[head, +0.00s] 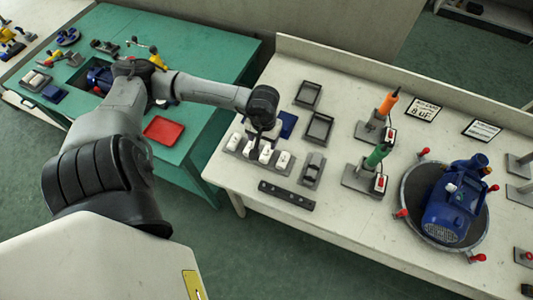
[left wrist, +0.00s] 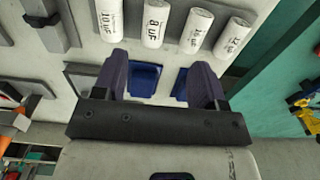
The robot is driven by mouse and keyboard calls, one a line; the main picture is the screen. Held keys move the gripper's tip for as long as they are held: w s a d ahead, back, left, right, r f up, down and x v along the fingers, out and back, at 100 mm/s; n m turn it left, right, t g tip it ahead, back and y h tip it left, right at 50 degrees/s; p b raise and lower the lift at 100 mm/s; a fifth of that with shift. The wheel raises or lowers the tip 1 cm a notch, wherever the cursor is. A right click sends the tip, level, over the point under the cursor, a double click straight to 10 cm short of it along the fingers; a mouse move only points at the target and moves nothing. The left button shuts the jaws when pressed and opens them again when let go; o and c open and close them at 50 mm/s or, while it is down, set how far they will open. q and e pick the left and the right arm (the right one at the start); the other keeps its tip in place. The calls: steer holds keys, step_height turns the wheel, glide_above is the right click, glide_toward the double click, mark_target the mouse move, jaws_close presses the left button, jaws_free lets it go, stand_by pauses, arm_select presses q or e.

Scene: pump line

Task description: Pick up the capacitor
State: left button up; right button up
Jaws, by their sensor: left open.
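Several white cylindrical capacitors stand in a row in a grey holder on the pale bench, left of its middle. In the left wrist view their labels show: one reads 10 uF (left wrist: 110,20), the one beside it reads 8 uF (left wrist: 155,24), and the others (left wrist: 195,30) are harder to read. In the head view the row's right-end capacitor (head: 282,160) is clear; the middle ones are partly hidden by my gripper. My left gripper (left wrist: 158,62) is open and empty, with its fingers apart just short of the row. It also shows over the row in the head view (head: 264,134). My right gripper is not seen.
A blue tray (head: 288,125) lies behind the row. Grey trays (head: 319,128), a dark bar (head: 286,195) and upright orange (head: 388,103) and green (head: 377,155) tools stand nearby. A sign (head: 423,109) reads 8 uF. A blue pump (head: 455,202) is at right.

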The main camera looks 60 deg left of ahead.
mark_target(266, 152)
arm_select(q)
step_height(266, 152, down, 5)
steer(key=shift+r, duration=0.1)
steer(key=f, duration=0.4)
steer(key=shift+w+d, duration=0.2)
steer(key=shift+w, duration=0.15)
steer(key=shift+f+b, duration=0.3)
steer(key=shift+f, duration=0.35)
steer(key=c, duration=0.9)
steer(key=shift+c, duration=0.2)
steer(key=shift+a+r, duration=0.1)
